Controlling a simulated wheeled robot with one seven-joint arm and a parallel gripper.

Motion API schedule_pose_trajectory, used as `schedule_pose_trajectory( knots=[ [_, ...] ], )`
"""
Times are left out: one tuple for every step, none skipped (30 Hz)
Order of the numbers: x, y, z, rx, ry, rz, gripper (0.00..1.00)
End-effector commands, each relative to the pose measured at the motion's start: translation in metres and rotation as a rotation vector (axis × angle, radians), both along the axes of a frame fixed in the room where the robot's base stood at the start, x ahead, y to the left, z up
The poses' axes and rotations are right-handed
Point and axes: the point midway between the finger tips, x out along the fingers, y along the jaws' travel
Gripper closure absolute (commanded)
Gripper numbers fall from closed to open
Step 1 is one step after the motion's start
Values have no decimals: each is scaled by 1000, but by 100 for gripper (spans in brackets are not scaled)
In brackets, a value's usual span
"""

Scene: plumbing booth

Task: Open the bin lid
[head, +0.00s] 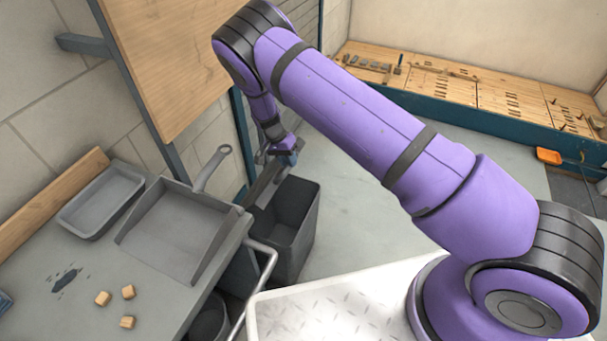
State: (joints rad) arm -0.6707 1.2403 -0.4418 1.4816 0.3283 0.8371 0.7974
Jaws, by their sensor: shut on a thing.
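The dark grey bin (290,247) stands on the floor just right of the workbench, and I can see down into its open top. The bin lid (266,181) shows as a narrow grey panel raised steeply along the bin's left side, partly hidden by my gripper. My gripper (288,158) is at the lid's upper far end, above the bin's back, and is shut on the lid. The fingertips are small and partly hidden here, so the exact grip does not show.
A grey workbench (60,270) at left carries a dustpan (180,231), a tray (101,203) and several small wooden blocks (128,291). A metal rail (267,262) runs in front of the bin. A wooden board (175,60) hangs at upper left. Open floor (350,215) lies right of the bin.

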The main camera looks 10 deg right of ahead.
Motion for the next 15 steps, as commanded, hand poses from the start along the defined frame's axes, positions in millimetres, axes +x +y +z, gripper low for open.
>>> schedule_pose_trajectory(
  knots=[
    [9,17,5,14,-15,8,100],
    [13,23,9,15,-16,8,100],
    [18,29,13,14,-14,8,100],
    [21,34,16,14,-14,8,100],
    [24,38,18,14,-14,8,100],
    [28,44,21,15,-14,6,100],
    [31,48,23,15,-14,7,100],
    [33,52,25,14,-11,8,100],
    [36,56,27,14,-11,8,100],
    [38,59,28,14,-10,8,100],
    [40,63,29,14,-10,8,100],
    [42,66,30,13,-9,7,100],
    [43,68,31,13,-7,8,100],
    [45,70,32,14,-6,7,100],
    [46,73,32,13,-6,7,100]
  ],
)
